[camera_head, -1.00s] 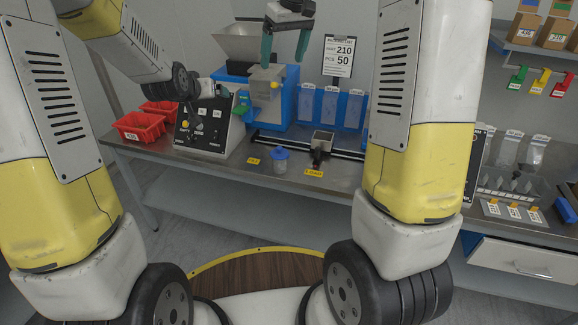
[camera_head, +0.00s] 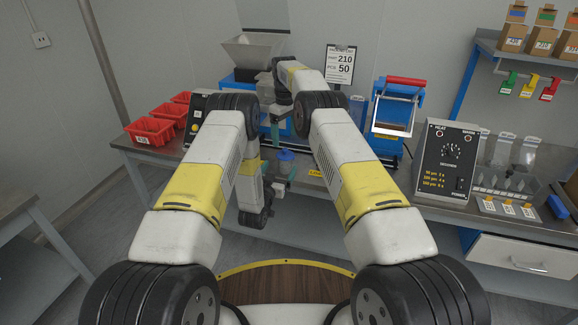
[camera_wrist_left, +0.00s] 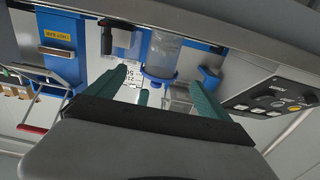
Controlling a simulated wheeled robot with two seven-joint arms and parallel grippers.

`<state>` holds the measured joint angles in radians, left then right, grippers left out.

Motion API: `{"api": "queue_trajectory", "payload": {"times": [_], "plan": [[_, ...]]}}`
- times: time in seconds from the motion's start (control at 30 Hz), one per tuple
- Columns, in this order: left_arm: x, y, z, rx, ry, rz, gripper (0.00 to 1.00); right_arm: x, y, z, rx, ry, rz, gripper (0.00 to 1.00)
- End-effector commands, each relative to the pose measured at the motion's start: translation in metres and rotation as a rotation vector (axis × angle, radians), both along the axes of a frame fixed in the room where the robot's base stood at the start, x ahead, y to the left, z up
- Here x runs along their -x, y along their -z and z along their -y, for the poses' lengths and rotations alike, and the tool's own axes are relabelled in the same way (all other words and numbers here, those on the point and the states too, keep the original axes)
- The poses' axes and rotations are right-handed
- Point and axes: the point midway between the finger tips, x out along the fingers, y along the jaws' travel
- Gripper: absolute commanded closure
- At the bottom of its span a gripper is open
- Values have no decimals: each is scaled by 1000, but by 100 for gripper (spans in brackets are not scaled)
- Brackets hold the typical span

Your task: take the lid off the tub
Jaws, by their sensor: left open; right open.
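The tub (camera_head: 285,168), a clear container with a blue lid (camera_head: 285,154), stands upright near the bench's front edge. In the left wrist view, which is upside down, the tub (camera_wrist_left: 166,50) and its lid (camera_wrist_left: 159,76) show just beyond and between my left fingers. My left gripper (camera_head: 279,174) is low in front of the bench, at the tub's near side. It is open and empty, with teal fingers apart in the left wrist view (camera_wrist_left: 160,80). My right gripper (camera_head: 276,128) is above and behind the tub, partly hidden by my arms; a teal finger points down.
Red bins (camera_head: 151,131) stand at the left of the bench. A blue sealer with a red handle (camera_head: 398,105) and a heat control box (camera_head: 446,158) stand to the right. A hopper (camera_head: 253,50) rises behind my arms. My arms cover much of the bench's middle.

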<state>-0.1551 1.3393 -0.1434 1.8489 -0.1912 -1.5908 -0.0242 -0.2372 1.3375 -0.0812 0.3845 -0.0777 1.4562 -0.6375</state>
Motion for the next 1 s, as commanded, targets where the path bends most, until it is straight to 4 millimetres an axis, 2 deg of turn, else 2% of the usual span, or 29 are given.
{"api": "queue_trajectory", "payload": {"times": [0.5, 0.63, 0.9, 1.0], "plan": [[-64, -1, 21, 1, 0, 4, 8, 0, 0, 0, 0, 1, 1, 15], [-71, -1, 23, 1, 0, 2, 8, 0, 0, 0, 0, 1, 1, 15], [-72, -1, 24, 0, 0, 1, 8, 0, 0, 0, 0, 1, 1, 15], [-72, -1, 23, 0, 0, 1, 26, 0, 0, 0, 0, 1, 1, 15]]}}
